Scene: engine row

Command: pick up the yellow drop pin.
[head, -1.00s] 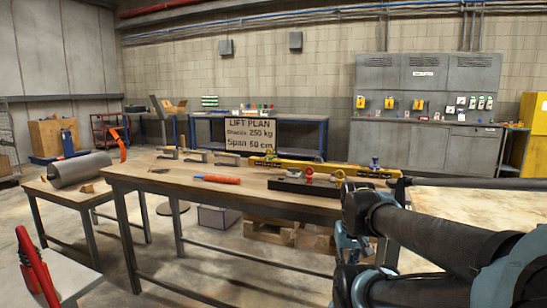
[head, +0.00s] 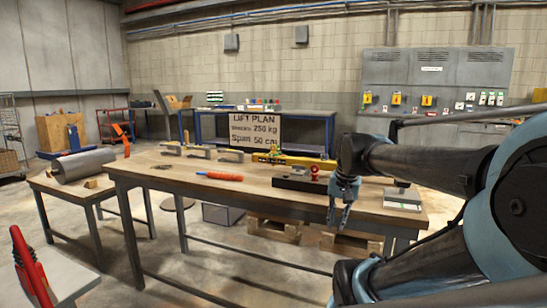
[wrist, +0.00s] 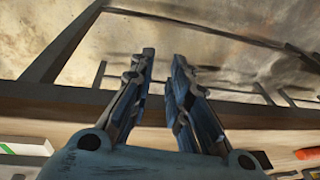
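I cannot make out a yellow drop pin for certain. Small red and yellowish fittings (head: 314,173) stand on a black block (head: 298,184) on the workbench, partly behind my arm. A yellow lifting beam (head: 300,160) lies behind the block. My gripper (head: 342,218) hangs fingers down in front of the bench's front edge, right of and nearer than the block. In the wrist view my gripper (wrist: 164,58) has its two fingers apart with nothing between them. The floor and bench edge show beyond the fingers.
The workbench (head: 180,184) carries an orange-handled tool (head: 220,176), several grey brackets (head: 202,153) and a pale box (head: 403,199) at its right end. A LIFT PLAN sign (head: 254,130) stands behind. A smaller table (head: 75,191) with a grey roll is at left.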

